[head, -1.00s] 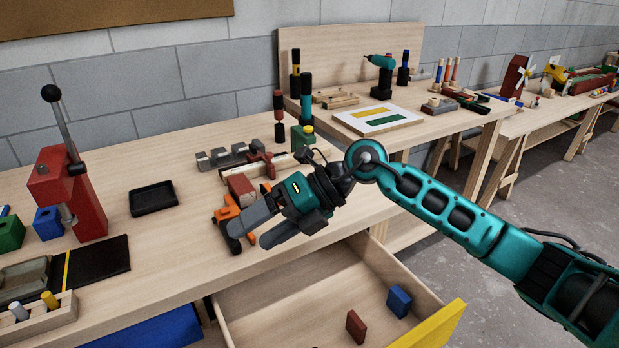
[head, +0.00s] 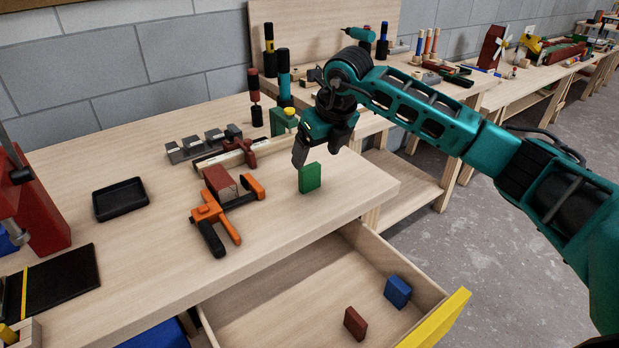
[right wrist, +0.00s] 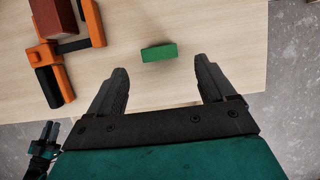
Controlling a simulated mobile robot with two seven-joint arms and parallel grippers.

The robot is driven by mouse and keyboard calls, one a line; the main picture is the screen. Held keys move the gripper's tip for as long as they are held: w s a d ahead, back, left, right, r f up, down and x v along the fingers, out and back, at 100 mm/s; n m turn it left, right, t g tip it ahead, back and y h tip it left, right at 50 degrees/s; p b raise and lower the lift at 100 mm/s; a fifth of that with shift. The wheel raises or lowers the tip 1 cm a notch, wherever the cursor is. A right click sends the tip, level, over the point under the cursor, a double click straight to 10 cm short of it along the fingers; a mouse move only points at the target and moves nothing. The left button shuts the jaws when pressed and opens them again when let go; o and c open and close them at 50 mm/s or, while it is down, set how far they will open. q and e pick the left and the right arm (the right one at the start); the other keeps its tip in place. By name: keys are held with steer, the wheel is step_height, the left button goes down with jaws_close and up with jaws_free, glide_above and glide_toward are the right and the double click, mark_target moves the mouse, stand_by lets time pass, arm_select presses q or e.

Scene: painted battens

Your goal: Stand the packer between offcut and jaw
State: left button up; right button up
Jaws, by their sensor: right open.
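The green packer (head: 310,177) stands on the bench near its front edge, right of the orange clamp (head: 205,214). It also shows in the right wrist view (right wrist: 159,52). The red-brown offcut (head: 220,182) lies in the clamp, with a gap between it and the orange jaw (head: 252,187). My right gripper (head: 318,150) is open and empty, close above the packer. In the right wrist view the packer is ahead of the two fingertips, between their lines, with bench showing on both sides. What seems to be my left gripper (right wrist: 47,130) shows small at the lower left there.
The open drawer (head: 281,287) below the bench edge holds a red-brown block (head: 355,323) and a blue block (head: 397,291). A black tray (head: 121,199) lies at left. A grey notched block (head: 204,144) and pale batten lie behind the clamp. Bench between tray and clamp is clear.

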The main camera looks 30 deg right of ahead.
mark_target(310, 167)
steer(key=x, duration=0.5)
steer(key=shift+w+f, duration=0.1)
steer(key=shift+f, duration=0.05)
steer(key=c, duration=1.2)
steer(key=shift+c, duration=0.2)
